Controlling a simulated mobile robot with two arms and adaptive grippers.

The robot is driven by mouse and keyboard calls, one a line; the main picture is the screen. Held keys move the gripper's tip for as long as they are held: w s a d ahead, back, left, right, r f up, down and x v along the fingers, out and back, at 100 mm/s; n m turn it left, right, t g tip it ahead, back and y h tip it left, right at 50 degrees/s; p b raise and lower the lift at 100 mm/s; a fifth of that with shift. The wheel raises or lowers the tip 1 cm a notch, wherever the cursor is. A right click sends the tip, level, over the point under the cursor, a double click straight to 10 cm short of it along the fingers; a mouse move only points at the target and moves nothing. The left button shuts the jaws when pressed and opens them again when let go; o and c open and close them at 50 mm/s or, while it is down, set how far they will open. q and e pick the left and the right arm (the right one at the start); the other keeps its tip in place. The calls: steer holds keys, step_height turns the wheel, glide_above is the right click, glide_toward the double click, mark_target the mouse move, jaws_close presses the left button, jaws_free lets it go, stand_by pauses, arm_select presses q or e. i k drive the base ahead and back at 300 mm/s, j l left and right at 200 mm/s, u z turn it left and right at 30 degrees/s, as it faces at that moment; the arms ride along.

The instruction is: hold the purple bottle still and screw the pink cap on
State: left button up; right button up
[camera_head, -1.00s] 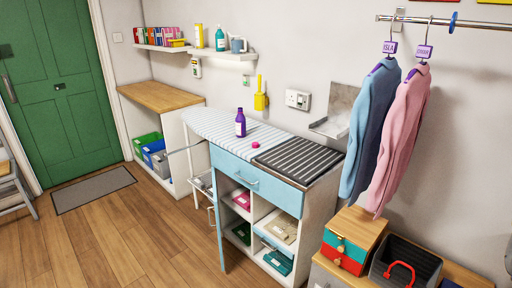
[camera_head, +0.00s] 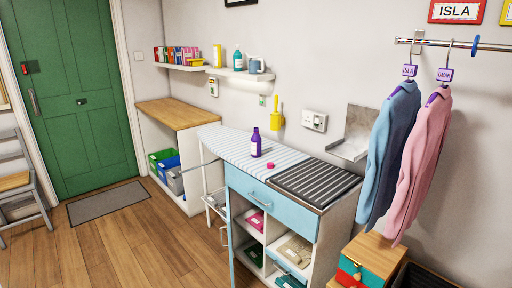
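The purple bottle (camera_head: 256,143) stands upright on the striped ironing surface (camera_head: 222,140), near its right end. It has a pale label band and a narrow neck with no pink cap on it. The pink cap (camera_head: 270,166) lies on the same surface, in front and to the right of the bottle, apart from it. Neither of my grippers shows in the head view.
A dark ribbed mat (camera_head: 314,182) lies right of the cap on the blue-drawer cabinet (camera_head: 270,205). A metal shelf (camera_head: 348,148) and hanging jackets (camera_head: 390,150) are to the right. Open wooden floor (camera_head: 150,245) lies at the front left.

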mark_target(256, 139)
steer(key=i+j+z, duration=0.15)
steer(key=i+j, duration=0.3)
steer(key=i, duration=0.15)
steer(key=i+j+z, duration=0.1)
steer(key=i+j, duration=0.4)
steer(key=i+j+z, duration=0.15)
steer(key=i+j, duration=0.4)
steer(key=i+j+z, duration=0.1)
steer(key=i+j, duration=0.4)
steer(key=j, duration=0.15)
steer(key=i+j+z, duration=0.15)
steer(key=i+j, duration=0.35)
steer(key=j, duration=0.2)
